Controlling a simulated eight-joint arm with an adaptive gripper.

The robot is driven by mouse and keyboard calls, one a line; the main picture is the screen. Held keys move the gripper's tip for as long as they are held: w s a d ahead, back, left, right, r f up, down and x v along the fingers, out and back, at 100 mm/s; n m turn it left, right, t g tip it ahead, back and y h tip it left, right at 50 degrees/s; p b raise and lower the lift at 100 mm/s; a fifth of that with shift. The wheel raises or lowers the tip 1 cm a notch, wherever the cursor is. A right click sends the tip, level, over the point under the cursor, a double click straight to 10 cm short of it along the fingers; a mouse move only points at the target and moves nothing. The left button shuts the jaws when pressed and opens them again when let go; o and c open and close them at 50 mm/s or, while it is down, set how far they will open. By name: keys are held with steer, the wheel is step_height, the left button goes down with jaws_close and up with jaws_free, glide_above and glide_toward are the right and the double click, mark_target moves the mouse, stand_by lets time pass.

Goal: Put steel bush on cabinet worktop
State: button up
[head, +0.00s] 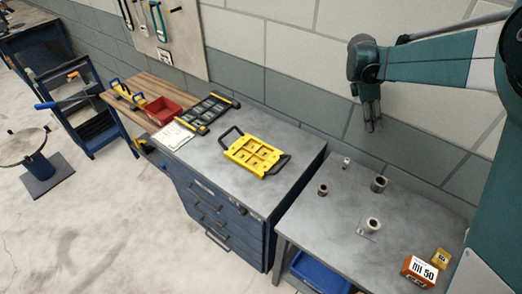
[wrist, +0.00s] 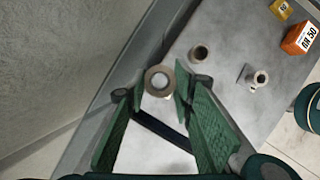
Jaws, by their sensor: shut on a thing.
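My gripper (head: 371,122) is raised above the grey side table at the right, pointing down. In the head view I cannot make the bush out clearly at the fingertips. The cabinet worktop (head: 215,165) is the grey top over blue drawers, left of my gripper. A yellow tray with handles (head: 255,156) lies on it.
The side table (head: 330,225) holds a darker bush (head: 379,184), a small bush (head: 322,189), a tiny light one (head: 346,162), a bush on a plate (head: 373,225), and an orange box (head: 419,271). A black rack (head: 208,112) and paper (head: 172,135) occupy the worktop's far end.

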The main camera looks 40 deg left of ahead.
steer(key=s+a+f+n, duration=0.1)
steer(key=s+a+f, duration=0.2)
steer(key=a, duration=1)
steer(key=s+a+f+n+t, duration=0.1)
steer(key=s+a+f, duration=0.2)
steer(key=a, duration=1)
steer(key=shift+f+n+y+p, duration=0.3)
steer(key=shift+f+p, duration=0.1)
steer(key=shift+f, duration=0.2)
steer(key=shift+f, duration=3.15)
steer(key=shift+f, duration=1.85)
steer(key=shift+f, duration=0.1)
